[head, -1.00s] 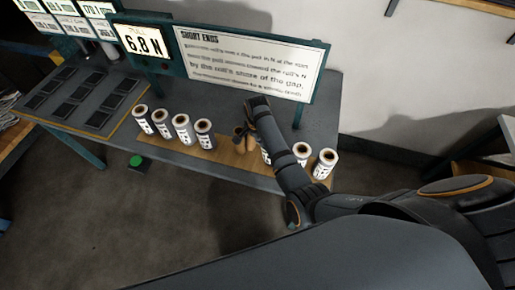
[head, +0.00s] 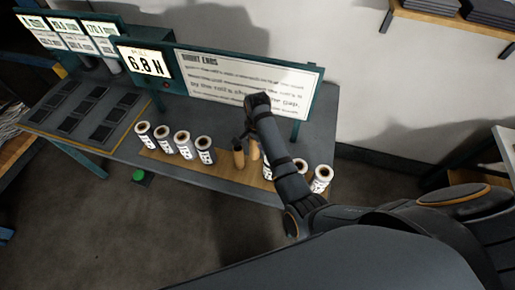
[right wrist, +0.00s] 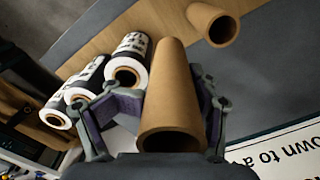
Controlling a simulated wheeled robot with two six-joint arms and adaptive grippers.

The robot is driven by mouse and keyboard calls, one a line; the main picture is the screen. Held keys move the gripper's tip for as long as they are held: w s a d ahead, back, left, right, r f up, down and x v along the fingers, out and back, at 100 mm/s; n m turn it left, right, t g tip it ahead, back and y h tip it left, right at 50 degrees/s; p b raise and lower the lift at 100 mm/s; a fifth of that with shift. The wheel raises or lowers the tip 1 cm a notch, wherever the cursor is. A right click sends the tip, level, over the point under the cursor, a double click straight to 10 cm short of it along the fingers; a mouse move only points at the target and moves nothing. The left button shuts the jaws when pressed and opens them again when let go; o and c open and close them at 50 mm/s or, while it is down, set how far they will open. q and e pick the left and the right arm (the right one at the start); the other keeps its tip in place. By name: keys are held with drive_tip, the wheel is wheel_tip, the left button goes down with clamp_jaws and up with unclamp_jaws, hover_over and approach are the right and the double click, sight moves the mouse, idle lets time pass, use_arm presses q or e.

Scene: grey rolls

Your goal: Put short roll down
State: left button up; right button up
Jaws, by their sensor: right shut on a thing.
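My right gripper (head: 250,134) is shut on a bare brown cardboard roll (head: 254,150), the short roll. In the right wrist view the roll (right wrist: 168,95) sits between the two fingers of the gripper (right wrist: 158,112), its open end toward the camera. I cannot tell whether its far end touches the bench. Another bare brown roll (head: 238,155) stands just left of it in the head view, apart from the gripper; it also shows in the right wrist view (right wrist: 213,25). My left gripper is not in view.
Several white labelled rolls (head: 182,143) stand left on the brown strip (head: 220,170). More white rolls (head: 321,178) stand to the right, partly behind my forearm. A sign board (head: 240,80) rises behind. Dark square pads (head: 90,110) lie on the bench's left part.

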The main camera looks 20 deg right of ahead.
drive_tip(key=o, duration=1.1)
drive_tip(key=shift+r, duration=0.1)
drive_tip(key=shift+r, duration=0.1)
wheel_tip(320, 180, up, 7)
drive_tip(key=shift+r, duration=0.1)
